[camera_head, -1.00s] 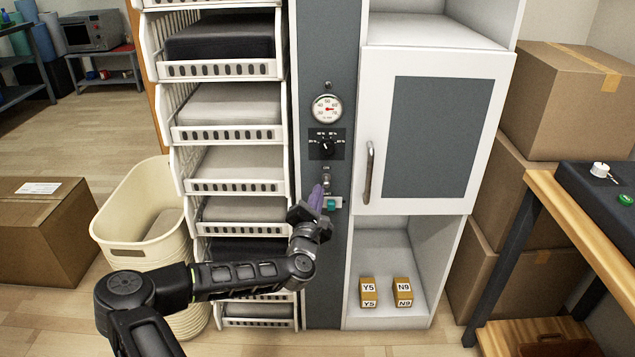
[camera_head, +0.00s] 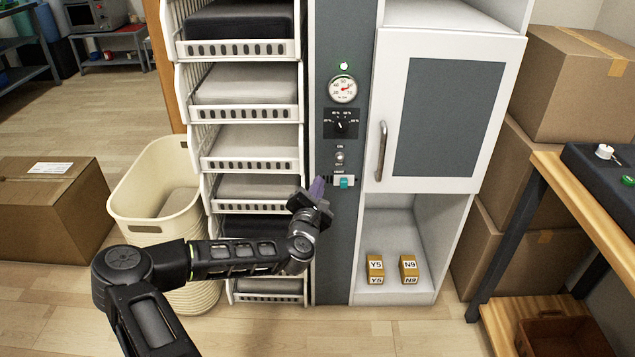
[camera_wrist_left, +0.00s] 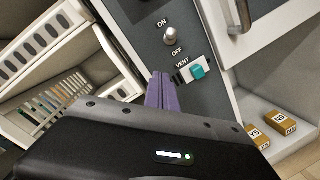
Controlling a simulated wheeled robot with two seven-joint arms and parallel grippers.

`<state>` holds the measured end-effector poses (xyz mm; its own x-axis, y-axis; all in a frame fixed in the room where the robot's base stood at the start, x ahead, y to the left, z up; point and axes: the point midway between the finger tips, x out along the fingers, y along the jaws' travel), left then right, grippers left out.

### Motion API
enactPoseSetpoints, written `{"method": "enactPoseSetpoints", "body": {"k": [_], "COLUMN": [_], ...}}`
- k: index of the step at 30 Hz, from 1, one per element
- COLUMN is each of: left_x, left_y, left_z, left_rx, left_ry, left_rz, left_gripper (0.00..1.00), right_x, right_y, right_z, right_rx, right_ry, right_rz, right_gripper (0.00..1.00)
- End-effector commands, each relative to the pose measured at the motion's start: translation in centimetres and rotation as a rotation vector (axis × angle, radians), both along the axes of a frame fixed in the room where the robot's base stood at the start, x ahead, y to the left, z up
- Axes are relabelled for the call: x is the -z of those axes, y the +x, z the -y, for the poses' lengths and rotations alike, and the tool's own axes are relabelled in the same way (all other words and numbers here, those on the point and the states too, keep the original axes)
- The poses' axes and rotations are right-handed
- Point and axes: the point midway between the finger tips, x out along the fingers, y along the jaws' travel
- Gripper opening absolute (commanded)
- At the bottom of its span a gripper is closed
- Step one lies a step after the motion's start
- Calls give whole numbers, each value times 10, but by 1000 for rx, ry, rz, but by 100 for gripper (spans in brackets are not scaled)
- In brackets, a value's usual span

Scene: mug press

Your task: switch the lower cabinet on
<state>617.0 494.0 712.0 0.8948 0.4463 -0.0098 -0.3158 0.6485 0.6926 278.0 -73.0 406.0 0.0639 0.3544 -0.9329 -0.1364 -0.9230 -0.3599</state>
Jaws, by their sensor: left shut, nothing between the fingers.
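The grey control column (camera_head: 338,225) stands left of the lower cabinet's white door (camera_head: 452,112), which is closed. Its toggle switch (camera_head: 340,157) sits between ON and OFF labels; the wrist view also shows this metal toggle (camera_wrist_left: 170,37), its lever seeming tilted toward ON. In the wrist view the fingertips (camera_wrist_left: 161,78) are left of the teal VENT control (camera_wrist_left: 197,72). My right gripper is not in view.
A black selector knob (camera_head: 341,124) is above the toggle. White trays (camera_head: 250,163) stack close to the left. Two labelled blocks (camera_head: 375,267) (camera_head: 409,267) stand in the open compartment under the door. A cream bin (camera_head: 150,231) stands at left.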

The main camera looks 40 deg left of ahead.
Motion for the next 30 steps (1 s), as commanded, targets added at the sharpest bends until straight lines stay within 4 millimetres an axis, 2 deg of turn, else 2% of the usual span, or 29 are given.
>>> {"method": "enactPoseSetpoints", "body": {"k": [6, 12, 30], "left_x": [-9, -11, -11], "left_y": [-42, -62, -65], "left_z": [21, 31, 33], "left_rx": [1, 1, 1], "left_ry": [-2, -1, -1], "left_rz": [-1, 1, 1], "left_gripper": [0, 0, 0], "right_x": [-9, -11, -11], "right_y": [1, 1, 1], "right_z": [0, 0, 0], "right_rx": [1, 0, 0], "right_ry": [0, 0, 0], "right_rz": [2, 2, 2], "right_gripper": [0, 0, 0]}}
